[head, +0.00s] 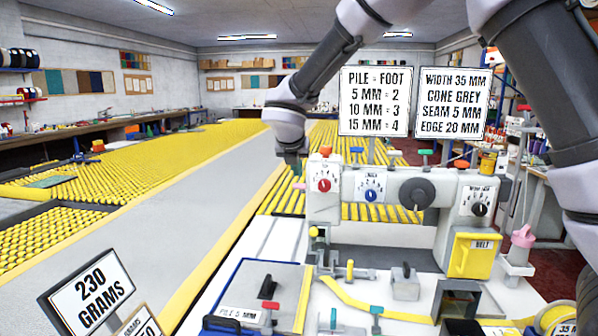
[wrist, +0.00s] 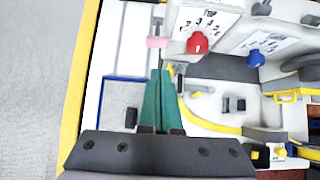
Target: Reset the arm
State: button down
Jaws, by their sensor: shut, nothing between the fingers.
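My gripper (wrist: 160,73) shows in the wrist view as two green fingers lying together, shut, with nothing between them. They point over the left part of the sewing machine's white table, near a pink part (wrist: 157,42). In the head view my arm reaches in from the upper right, bends, and its end hangs just left of the machine (head: 335,210); the fingers are hard to make out there. The machine carries a red dial (head: 324,185), a blue dial (head: 371,195) and a large dark knob (head: 417,194). The red dial also shows in the wrist view (wrist: 197,43).
Two signs (head: 374,101) (head: 454,101) stand behind the machine. A yellow belt box (head: 474,256) is at its right. A grey plate (head: 262,287) lies in front left, with a "230 GRAMS" sign (head: 90,290) farther left. A long grey rug (head: 190,235) runs leftward, clear.

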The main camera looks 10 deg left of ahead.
jog(key=s+d+r+m+g, duration=0.1)
jog(key=d+r+m, duration=0.4)
jog(key=d, duration=0.4)
jog(key=s+d+r+m, duration=0.1)
jog(key=d+r+m, duration=0.2)
jog(key=d+m, duration=0.5)
jog(key=s+d+r+m+g, duration=0.1)
jog(key=d+r+m, duration=0.3)
jog(key=d, duration=0.6)
jog(key=s+d+r+m, duration=0.1)
jog(key=s+d+m, duration=0.6)
jog(key=m, duration=0.5)
jog(key=s+d+r+m+t+y, duration=0.1)
jog(key=s+d+m, duration=0.7)
jog(key=s+m, duration=0.4)
jog(key=shift+s+y, duration=0.3)
